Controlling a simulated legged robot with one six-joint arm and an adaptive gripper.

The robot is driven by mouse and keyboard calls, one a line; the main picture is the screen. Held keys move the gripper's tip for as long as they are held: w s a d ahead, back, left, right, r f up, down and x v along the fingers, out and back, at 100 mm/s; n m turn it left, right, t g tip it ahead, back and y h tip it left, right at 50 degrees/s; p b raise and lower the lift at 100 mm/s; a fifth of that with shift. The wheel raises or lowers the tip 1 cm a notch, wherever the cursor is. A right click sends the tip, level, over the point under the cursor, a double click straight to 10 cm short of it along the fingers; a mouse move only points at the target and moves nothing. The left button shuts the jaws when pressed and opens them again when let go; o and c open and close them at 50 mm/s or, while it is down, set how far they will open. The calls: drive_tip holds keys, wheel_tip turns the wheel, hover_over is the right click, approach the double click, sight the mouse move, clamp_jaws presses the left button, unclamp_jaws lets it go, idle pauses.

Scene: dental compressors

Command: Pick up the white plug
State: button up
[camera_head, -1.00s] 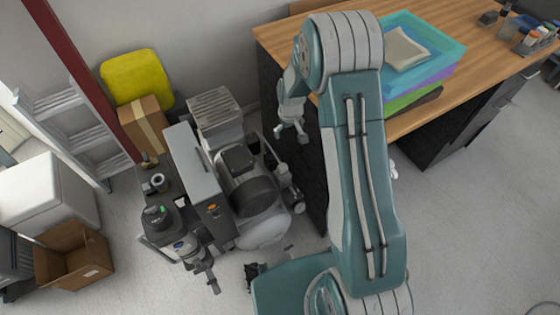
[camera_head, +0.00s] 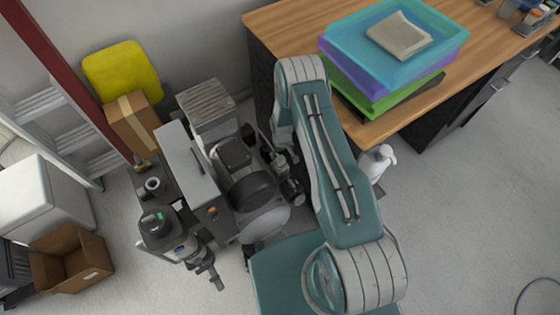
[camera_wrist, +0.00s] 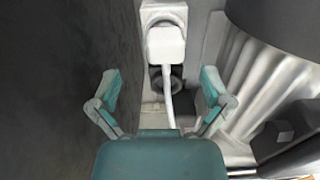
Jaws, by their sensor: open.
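The white plug (camera_wrist: 166,45) shows in the wrist view at the upper middle, against a white socket plate (camera_wrist: 163,14) on the wall. A white cord hangs down from it. My gripper (camera_wrist: 160,88) is open, with one finger on each side and the plug's cord between them in the picture. The plug appears beyond the fingertips, and I see no contact. In the head view my arm hides the gripper, and I cannot make out the plug there.
A dark cabinet side (camera_wrist: 70,80) stands close on the left in the wrist view, and a ribbed silver motor (camera_wrist: 260,85) on the right. In the head view, the compressor (camera_head: 235,175) is left of my arm and the wooden-topped desk (camera_head: 290,30) behind it.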

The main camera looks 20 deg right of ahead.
sight(280, 158)
drive_tip(key=f, duration=0.5)
drive_tip(key=shift+a+f, duration=0.3)
drive_tip(key=shift+f, duration=0.05)
drive_tip(key=c, duration=1.3)
